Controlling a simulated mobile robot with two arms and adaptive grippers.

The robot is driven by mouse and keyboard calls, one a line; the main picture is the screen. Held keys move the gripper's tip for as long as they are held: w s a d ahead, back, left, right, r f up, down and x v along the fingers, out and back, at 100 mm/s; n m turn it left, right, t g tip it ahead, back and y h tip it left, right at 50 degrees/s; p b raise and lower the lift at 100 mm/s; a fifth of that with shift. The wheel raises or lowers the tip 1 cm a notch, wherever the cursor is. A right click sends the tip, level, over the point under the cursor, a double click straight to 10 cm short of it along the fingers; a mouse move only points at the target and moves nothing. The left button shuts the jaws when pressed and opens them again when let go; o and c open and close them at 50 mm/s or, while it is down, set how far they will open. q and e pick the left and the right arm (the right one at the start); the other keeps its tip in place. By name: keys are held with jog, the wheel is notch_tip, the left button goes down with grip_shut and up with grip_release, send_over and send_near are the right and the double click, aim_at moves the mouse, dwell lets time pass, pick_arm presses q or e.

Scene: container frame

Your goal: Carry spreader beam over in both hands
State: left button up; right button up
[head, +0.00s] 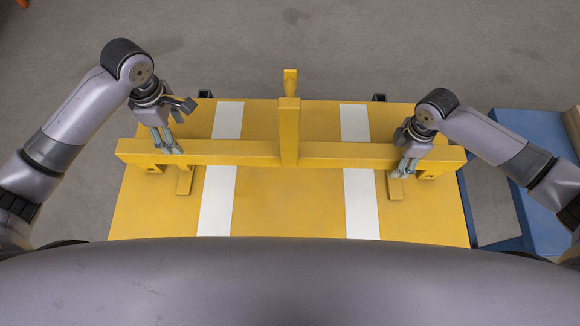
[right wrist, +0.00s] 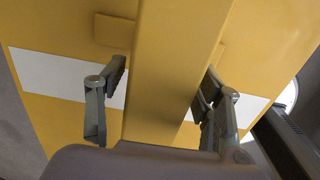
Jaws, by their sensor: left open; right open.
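The spreader beam (head: 230,152) is a long yellow bar with a short upright post at its middle. It lies left to right across a yellow table (head: 290,215) with two white stripes. My left gripper (head: 170,148) is open at the beam's left part, fingers pointing down; whether they straddle the bar is hard to tell. My right gripper (head: 405,165) is open at the beam's right part. In the right wrist view the beam (right wrist: 175,70) passes between the two open fingers of my right gripper (right wrist: 165,100), with a gap on the left side.
Small black brackets (head: 205,94) show at the table's far edge. Grey floor (head: 330,45) lies open beyond.

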notch_tip(320, 180, up, 11)
jog(key=shift+r, duration=0.1)
dwell(0.7)
